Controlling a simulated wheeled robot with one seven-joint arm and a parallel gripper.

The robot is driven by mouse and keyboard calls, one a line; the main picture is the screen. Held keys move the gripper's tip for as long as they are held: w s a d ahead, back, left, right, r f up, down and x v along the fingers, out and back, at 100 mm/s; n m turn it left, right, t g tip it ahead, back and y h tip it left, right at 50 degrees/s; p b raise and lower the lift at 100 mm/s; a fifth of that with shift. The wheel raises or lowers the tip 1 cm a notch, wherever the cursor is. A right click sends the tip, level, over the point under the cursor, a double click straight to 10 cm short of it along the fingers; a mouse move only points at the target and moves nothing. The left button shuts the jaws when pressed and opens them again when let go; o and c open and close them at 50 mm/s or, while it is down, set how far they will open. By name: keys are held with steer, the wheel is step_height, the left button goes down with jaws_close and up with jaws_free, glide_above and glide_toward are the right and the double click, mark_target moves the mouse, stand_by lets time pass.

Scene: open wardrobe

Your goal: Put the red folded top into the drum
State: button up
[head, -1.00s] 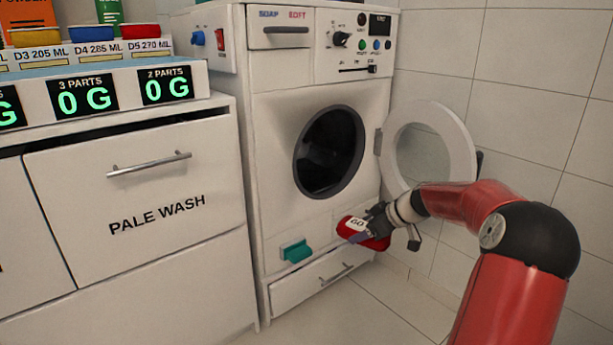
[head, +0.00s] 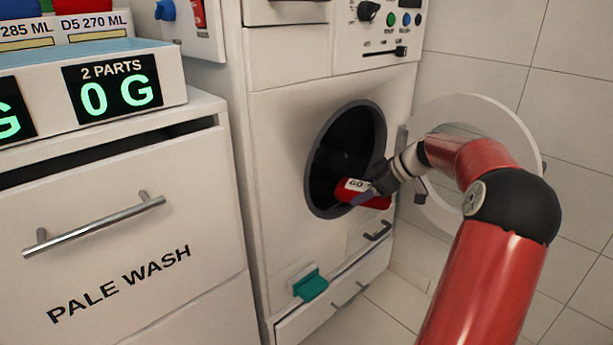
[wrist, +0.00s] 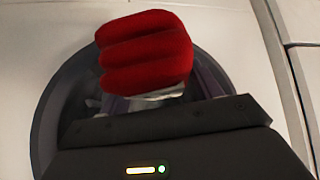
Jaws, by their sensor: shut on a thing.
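The red folded top (head: 352,190) has a white label reading GO and shows at the lower part of the drum opening in the head view. In the wrist view the top (wrist: 146,52) is a stack of red folds beyond my gripper. My gripper (head: 368,194) is shut on the top. The drum (head: 340,150) is a dark round opening with a grey rim in the white machine's front. The top overlaps the lower right of the opening; I cannot tell how far inside it is. The drum rim also shows in the wrist view (wrist: 45,125).
The round machine door (head: 510,120) stands open at the right, behind my arm. A teal handle (head: 311,286) and a lower drawer (head: 335,309) are below the drum. The PALE WASH drawer (head: 120,230) stands at the left, under scales (head: 125,85).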

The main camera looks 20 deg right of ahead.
steer(key=p, duration=0.2)
glide_above(315, 186)
steer(key=s, duration=0.1)
steer(key=shift+s+d, duration=0.15)
steer(key=shift+d, duration=0.15)
steer(key=shift+w+a, duration=0.3)
steer(key=shift+w, duration=0.5)
step_height(315, 186, down, 4)
steer(key=shift+s+r+b, duration=0.1)
steer(key=shift+r+b, duration=0.1)
steer(key=shift+b, duration=0.45)
steer(key=o, duration=1)
steer(key=shift+r, duration=0.1)
steer(key=p+v, duration=0.1)
steer(key=v, duration=1.1)
